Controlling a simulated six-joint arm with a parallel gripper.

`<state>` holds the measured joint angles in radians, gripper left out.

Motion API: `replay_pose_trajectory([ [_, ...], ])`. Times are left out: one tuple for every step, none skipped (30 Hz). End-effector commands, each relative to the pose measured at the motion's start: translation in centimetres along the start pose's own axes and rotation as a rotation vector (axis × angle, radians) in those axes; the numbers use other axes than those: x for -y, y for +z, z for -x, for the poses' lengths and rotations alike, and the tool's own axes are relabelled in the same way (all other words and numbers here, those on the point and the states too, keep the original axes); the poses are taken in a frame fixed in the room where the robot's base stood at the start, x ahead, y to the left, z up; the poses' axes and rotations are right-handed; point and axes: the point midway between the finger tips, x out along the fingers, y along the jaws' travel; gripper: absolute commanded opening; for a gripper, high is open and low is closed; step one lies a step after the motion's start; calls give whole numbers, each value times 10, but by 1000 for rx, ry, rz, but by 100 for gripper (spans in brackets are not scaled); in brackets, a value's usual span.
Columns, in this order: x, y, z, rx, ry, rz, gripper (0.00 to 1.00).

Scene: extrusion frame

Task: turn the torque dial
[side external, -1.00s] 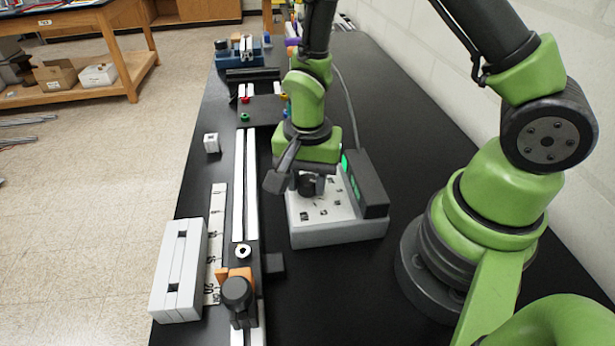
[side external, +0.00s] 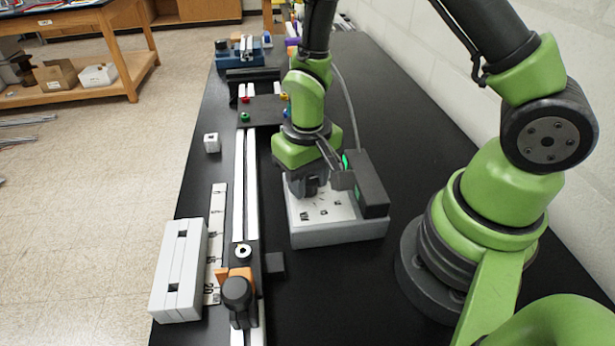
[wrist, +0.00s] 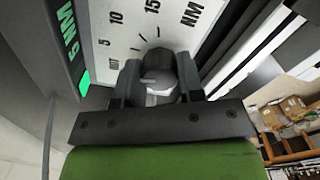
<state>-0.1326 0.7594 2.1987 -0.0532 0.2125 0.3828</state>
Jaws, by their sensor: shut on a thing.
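The torque dial (wrist: 158,75) is a dark round knob with a light pointer mark, standing on a white scale face (wrist: 125,25) with printed numbers. My gripper (wrist: 160,85) points down at it and is shut on the dial, one finger on each side. In the side external view my gripper (side external: 307,186) is over the white dial box (side external: 335,232), and its fingers mostly hide the dial. A dark display (wrist: 72,45) beside the scale reads "5 NM" in green, with a green lit patch below it.
A rail with white strips (side external: 245,185) runs left of the box, with an orange-and-black clamp (side external: 238,285) near its front end. Black bench top is clear in front of the box.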

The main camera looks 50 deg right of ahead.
Motion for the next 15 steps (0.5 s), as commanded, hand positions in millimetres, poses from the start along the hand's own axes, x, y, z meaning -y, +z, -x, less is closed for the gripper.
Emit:
replay_pose_trajectory([
  [0,-1,1,-2,-1,41,12],
  [0,-1,1,-2,-1,70,12],
  [0,-1,1,-2,-1,108,12],
  [0,-1,1,-2,-1,136,12],
  [0,-1,1,-2,-1,165,12],
  [0,-1,1,-2,-1,202,12],
  [0,-1,1,-2,-1,231,12],
  [0,-1,1,-3,-1,260,12],
  [0,-1,1,-3,-1,297,12],
  [0,-1,1,-3,-1,326,12],
  [0,-1,1,-3,-1,355,12],
  [0,-1,1,-3,-1,392,12],
  [0,-1,1,-3,-1,421,12],
  [0,-1,1,-3,-1,450,12],
  [0,-1,1,-3,-1,487,12],
])
